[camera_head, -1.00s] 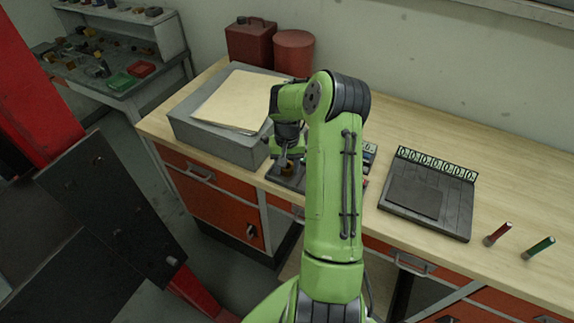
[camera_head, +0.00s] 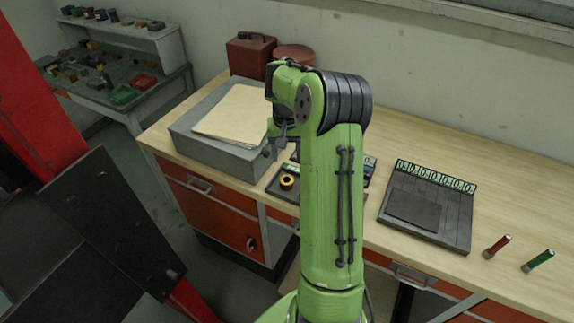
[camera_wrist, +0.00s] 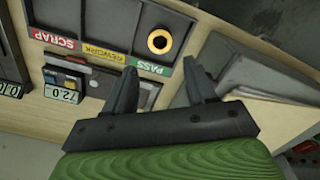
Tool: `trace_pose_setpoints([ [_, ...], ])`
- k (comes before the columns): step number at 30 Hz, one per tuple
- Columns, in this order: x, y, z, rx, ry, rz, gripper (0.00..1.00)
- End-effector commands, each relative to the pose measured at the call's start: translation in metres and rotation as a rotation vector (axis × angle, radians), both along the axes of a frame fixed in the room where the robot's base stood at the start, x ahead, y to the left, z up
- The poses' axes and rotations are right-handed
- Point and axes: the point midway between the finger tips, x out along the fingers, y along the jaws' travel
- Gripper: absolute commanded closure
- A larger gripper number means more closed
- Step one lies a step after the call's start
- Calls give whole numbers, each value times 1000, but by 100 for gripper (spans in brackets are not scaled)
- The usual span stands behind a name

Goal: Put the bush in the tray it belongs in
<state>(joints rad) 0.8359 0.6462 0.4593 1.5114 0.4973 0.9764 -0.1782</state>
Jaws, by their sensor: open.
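The bush (camera_head: 287,182), a brass-yellow ring with a dark hole, lies in a dark sorting tray at the bench's front edge. In the wrist view the bush (camera_wrist: 159,41) sits in the compartment behind the green PASS label (camera_wrist: 152,67). The REWORK label (camera_wrist: 101,54) and SCRAP label (camera_wrist: 54,40) mark the compartments beside it, and those look empty where visible. My gripper (camera_wrist: 160,88) is open and empty, with its fingers apart and clear of the bush. In the head view my gripper (camera_head: 277,142) is above the tray, which my arm partly hides.
A grey box (camera_head: 215,140) with a paper folder stands left of the tray. A small device with a numeric display (camera_wrist: 64,90) is beside the tray. A dark slab with a row of numbered dials (camera_head: 428,205) and red and green handles lie to the right. Red cans stand behind.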

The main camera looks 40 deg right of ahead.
Motion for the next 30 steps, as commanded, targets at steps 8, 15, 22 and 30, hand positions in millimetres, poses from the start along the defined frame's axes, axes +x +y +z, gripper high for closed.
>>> trace_pose_setpoints([
  [8,-5,53,62,-102,-33,144,44],
  [15,-60,154,135,-234,-151,378,44],
  [22,-144,226,153,-242,-331,564,44],
  [30,-200,261,136,-173,-468,688,44],
])
